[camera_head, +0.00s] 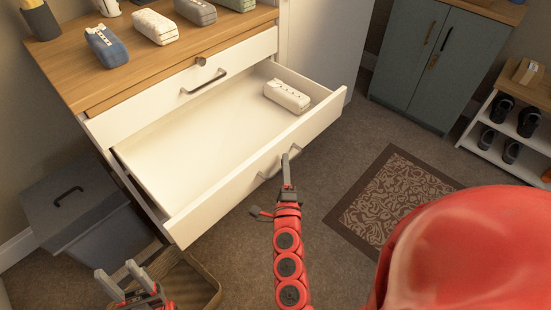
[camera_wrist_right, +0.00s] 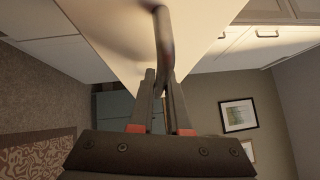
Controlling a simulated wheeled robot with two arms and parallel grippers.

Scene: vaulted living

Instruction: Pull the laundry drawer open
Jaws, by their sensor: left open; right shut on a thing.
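The white drawer (camera_head: 225,202) stands well out from the wooden-topped cabinet, with its pale inside in view. A white packet-like item (camera_head: 287,96) lies in its far right part. My right gripper (camera_head: 287,170) is shut on the dark bar handle (camera_head: 270,173) on the drawer's front. In the right wrist view the handle (camera_wrist_right: 162,35) runs between the two fingers (camera_wrist_right: 160,90). My left gripper (camera_head: 118,271) is open and empty at the lower left, below the drawer and apart from it.
A shut upper drawer has its own handle (camera_head: 204,82). Several packets stand on the cabinet top (camera_head: 82,72). A lidded grey bin (camera_head: 80,215) and a brown basket (camera_head: 195,285) are at the lower left. A patterned mat (camera_head: 390,200) lies on the floor at right.

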